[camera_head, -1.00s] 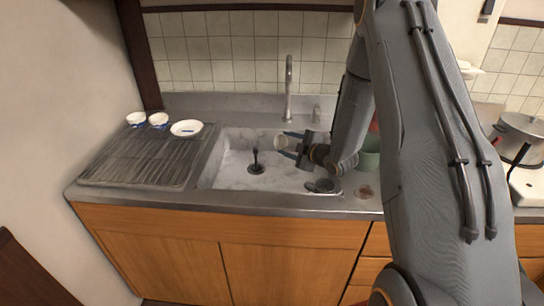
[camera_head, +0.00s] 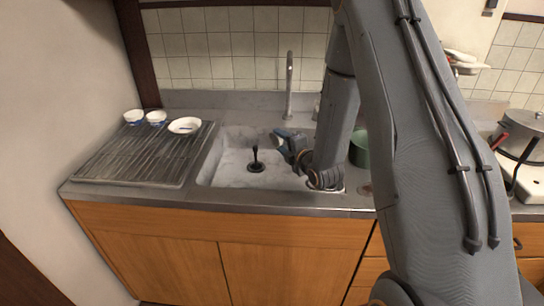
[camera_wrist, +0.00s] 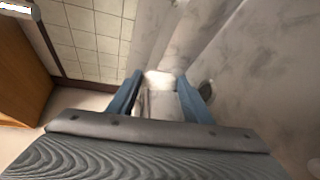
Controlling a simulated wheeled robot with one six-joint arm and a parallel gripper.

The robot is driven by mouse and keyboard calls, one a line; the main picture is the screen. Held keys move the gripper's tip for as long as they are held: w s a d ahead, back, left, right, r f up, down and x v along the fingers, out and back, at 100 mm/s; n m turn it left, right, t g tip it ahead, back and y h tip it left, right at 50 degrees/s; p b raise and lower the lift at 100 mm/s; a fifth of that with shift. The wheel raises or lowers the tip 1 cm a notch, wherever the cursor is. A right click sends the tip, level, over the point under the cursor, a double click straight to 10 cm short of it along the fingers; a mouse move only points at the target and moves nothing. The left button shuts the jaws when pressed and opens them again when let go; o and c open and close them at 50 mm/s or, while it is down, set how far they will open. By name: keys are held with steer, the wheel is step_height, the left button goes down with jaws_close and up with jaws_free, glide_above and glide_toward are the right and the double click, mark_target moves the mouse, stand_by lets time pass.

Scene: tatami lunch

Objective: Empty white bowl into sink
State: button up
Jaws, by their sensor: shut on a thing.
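My gripper (camera_head: 284,140) is over the right part of the sink (camera_head: 222,172), its fingers pointing to the upper left. In the wrist view my gripper (camera_wrist: 162,92) has its two blue fingers shut on the white bowl (camera_wrist: 158,79). Only a small pale part of the bowl shows between the fingers. The bowl is tilted with the wrist, and I cannot see what is in it. In the head view the bowl is hidden or too small to make out.
A ridged drainboard (camera_head: 140,158) lies left of the sink, with white dishes (camera_head: 184,125) at its back. A faucet (camera_head: 289,85) stands behind the sink. A dark upright piece (camera_head: 255,160) stands on the sink floor. A green pot (camera_head: 359,148) is right of my wrist.

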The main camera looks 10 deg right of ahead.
mark_target(275, 140)
steer(key=n+b, duration=0.2)
steer(key=a+n+t+b, duration=0.1)
steer(key=shift+s+a+f+h, duration=0.1)
steer(key=shift+s+f+h, duration=0.05)
steer(key=shift+s+h, duration=0.15)
steer(key=n+b, duration=0.1)
steer(key=b, duration=0.1)
steer(key=n+t+b, duration=0.1)
steer(key=n+b, duration=0.1)
steer(key=shift+s+a+f, duration=0.1)
steer(key=shift+a+f, duration=0.1)
steer(key=shift+a, duration=0.15)
steer(key=shift+s+a+n, duration=0.1)
steer(key=shift+n, duration=0.2)
steer(key=r+n, duration=0.1)
steer(key=r, duration=0.1)
steer(key=shift+s+a+r+n+t+b, duration=0.1)
steer(key=shift+a+r+n+t+b, duration=0.1)
steer(key=shift+r+n+t+b, duration=0.2)
